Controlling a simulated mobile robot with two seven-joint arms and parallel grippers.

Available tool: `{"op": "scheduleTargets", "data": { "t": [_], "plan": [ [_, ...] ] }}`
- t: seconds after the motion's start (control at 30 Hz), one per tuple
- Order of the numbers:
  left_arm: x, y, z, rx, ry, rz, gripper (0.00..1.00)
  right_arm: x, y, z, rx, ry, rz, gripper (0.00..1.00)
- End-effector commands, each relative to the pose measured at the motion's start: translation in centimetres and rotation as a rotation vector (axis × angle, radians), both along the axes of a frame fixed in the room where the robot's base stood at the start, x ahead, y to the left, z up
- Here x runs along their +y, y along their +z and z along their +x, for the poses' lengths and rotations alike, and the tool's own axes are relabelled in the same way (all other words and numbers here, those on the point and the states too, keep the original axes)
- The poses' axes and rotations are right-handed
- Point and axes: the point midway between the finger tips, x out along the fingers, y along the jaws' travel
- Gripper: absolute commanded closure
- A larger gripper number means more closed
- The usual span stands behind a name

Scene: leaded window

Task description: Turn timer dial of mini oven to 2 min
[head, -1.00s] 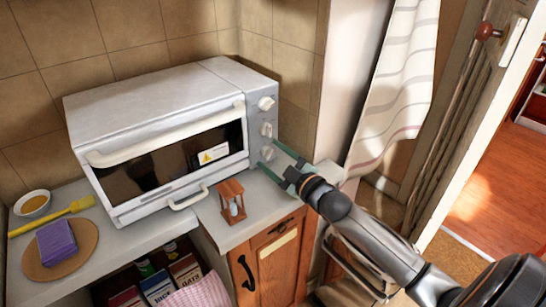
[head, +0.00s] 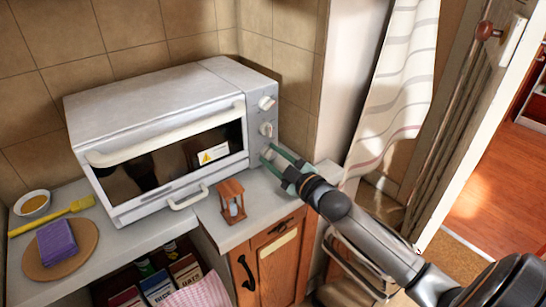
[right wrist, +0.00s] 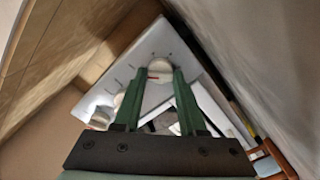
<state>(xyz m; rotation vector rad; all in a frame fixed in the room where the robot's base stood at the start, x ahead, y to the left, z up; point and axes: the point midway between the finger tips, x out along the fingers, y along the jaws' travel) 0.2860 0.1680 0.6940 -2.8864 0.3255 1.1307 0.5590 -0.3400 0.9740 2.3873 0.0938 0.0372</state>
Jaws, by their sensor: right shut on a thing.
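The white mini oven (head: 150,100) stands on the counter with its door closed. Its right front panel has three pale dials in a column: the top dial (head: 266,103), the middle dial (head: 266,129) and the lowest dial (head: 266,154). My right gripper (head: 271,155) is shut on the lowest dial, which it partly hides. In the right wrist view a round dial (right wrist: 160,67) sits between the green fingertips, with a red mark beside it. The dial markings are too small to read. My left gripper is not in view.
A small wooden hourglass (head: 231,200) stands on the counter in front of the oven, left of my right arm. A purple sponge (head: 56,242) on a round board, a yellow brush (head: 50,215) and a bowl (head: 32,205) lie at left. A striped curtain (head: 395,90) hangs at right.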

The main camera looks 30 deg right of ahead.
Motion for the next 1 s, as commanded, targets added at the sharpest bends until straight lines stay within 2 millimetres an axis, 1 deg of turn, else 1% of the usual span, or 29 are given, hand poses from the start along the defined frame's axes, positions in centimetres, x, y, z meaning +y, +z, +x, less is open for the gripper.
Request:
{"op": "scheduleTargets", "data": {
  "t": [0.13, 0.27, 0.53, 0.57, 0.8, 1.0],
  "plan": [
    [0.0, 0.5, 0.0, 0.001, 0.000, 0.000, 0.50, 0.0, 0.1, 0.0, 0.004, 0.000, 0.029, 1.00],
    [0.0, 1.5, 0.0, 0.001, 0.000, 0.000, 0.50, 0.0, 0.3, 0.0, 0.011, -0.001, 0.108, 1.00],
    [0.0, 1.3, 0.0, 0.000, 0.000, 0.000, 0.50, 0.0, 0.0, 0.0, 0.010, 0.000, 0.126, 1.00],
    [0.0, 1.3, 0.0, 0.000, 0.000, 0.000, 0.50, 0.0, 0.0, 0.0, 0.011, 0.001, 0.126, 0.57],
    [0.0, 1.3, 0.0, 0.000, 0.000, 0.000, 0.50, 0.0, 0.0, 0.0, 0.010, 0.000, 0.125, 0.30],
    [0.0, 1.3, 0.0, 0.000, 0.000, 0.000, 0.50, 0.0, 0.0, 0.0, 0.010, 0.000, 0.125, 0.30]
  ]
}}
